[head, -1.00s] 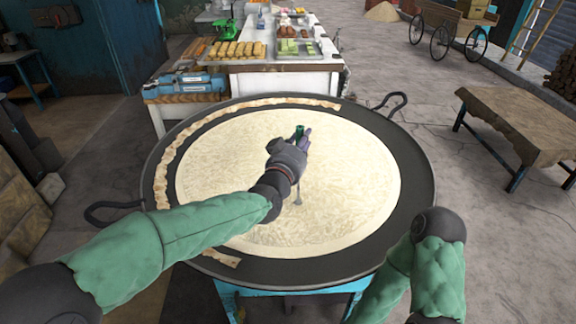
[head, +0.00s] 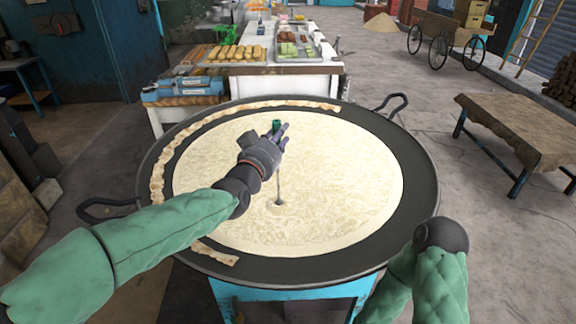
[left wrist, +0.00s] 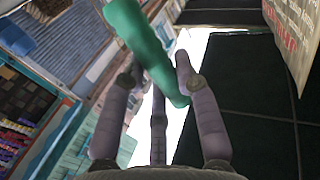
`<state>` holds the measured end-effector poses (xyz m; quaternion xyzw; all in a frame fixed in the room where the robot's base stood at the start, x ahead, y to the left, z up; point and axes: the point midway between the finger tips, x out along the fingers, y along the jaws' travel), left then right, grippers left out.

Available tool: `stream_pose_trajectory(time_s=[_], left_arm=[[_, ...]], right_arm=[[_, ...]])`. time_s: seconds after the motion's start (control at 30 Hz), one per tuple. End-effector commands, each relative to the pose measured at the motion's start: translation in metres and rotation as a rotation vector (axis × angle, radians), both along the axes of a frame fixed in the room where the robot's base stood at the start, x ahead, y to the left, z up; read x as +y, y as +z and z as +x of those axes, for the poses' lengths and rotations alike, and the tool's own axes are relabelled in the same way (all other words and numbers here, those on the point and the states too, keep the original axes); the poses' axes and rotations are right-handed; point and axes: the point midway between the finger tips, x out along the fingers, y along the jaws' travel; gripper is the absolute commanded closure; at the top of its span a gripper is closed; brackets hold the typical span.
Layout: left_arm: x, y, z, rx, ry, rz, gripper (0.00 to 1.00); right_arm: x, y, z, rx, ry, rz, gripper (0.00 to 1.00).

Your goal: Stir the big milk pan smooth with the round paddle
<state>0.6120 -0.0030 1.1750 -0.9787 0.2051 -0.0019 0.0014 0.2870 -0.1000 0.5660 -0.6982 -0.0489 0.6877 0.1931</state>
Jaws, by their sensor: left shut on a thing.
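The big milk pan (head: 412,190) is a wide dark round pan with two loop handles. Cream-coloured milk (head: 340,190) with a rippled, grainy-looking surface fills its middle. My left gripper (head: 277,138) is over the milk, left of its centre, and is shut on the green handle of the paddle (head: 276,125). The paddle's thin shaft runs down from the gripper into the milk, where its foot is mostly hidden. In the left wrist view the green handle (left wrist: 145,50) passes between the fingers. My right forearm shows at the lower right; its gripper is out of sight.
A pale brown crust strip (head: 160,165) lies along the pan's left and far rim. The pan sits on a blue stand (head: 300,292). A white counter with sweets (head: 290,70) stands behind.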

Motion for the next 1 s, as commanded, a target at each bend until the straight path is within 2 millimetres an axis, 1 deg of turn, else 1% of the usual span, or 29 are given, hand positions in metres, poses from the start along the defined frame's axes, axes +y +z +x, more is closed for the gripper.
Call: stream_pose_trajectory(time_s=[0.03, 0.07, 0.27, 0.4, 0.53, 1.0], left_arm=[[0.000, 0.000, 0.000, -0.003, 0.001, -0.001, 1.00], [0.000, 0.001, 0.000, -0.004, 0.001, -0.002, 1.00], [0.000, 0.008, 0.000, -0.004, 0.001, -0.001, 1.00], [0.000, 0.018, 0.000, -0.004, 0.001, -0.001, 1.00], [0.000, 0.027, 0.000, -0.004, 0.001, -0.001, 1.00], [0.000, 0.060, 0.000, -0.004, 0.001, -0.002, 1.00]], right_arm=[[0.002, -0.004, -0.004, 0.011, 0.004, 0.002, 0.37], [0.002, -0.004, -0.004, 0.011, 0.004, 0.002, 0.37], [0.002, 0.001, -0.006, 0.014, 0.005, 0.003, 0.37], [0.003, 0.009, -0.007, 0.017, 0.006, 0.004, 0.37], [0.003, 0.017, -0.003, 0.007, 0.006, 0.002, 0.37], [0.002, 0.044, -0.001, 0.004, 0.005, 0.001, 0.37]])
